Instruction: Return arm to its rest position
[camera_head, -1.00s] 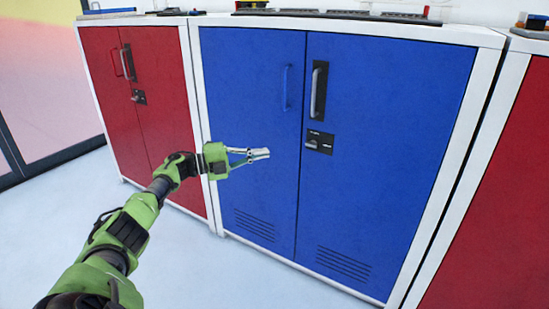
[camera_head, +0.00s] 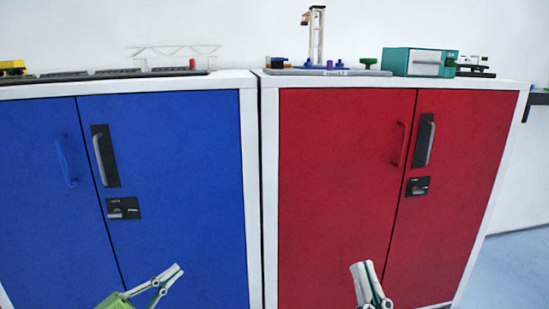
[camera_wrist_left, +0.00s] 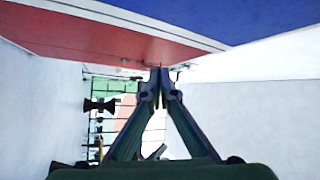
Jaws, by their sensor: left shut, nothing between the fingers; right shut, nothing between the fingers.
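My left gripper (camera_head: 172,276) shows at the bottom of the head view, in front of the blue cabinet (camera_head: 180,180). Its fingers are together and hold nothing. In the left wrist view the fingertips of the left gripper (camera_wrist_left: 160,74) meet, with red and blue cabinet fronts beyond them. My right gripper (camera_head: 364,270) shows at the bottom of the head view, in front of the red cabinet (camera_head: 335,180). It is shut and empty. Most of both arms lies outside the head view.
Both cabinets have closed doors with handles. On the red cabinet's top stand a small crane model (camera_head: 316,38) and a teal box (camera_head: 418,62). A white truss model (camera_head: 172,52) and a yellow piece (camera_head: 12,67) are on the blue cabinet. Floor (camera_head: 510,265) is free at the right.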

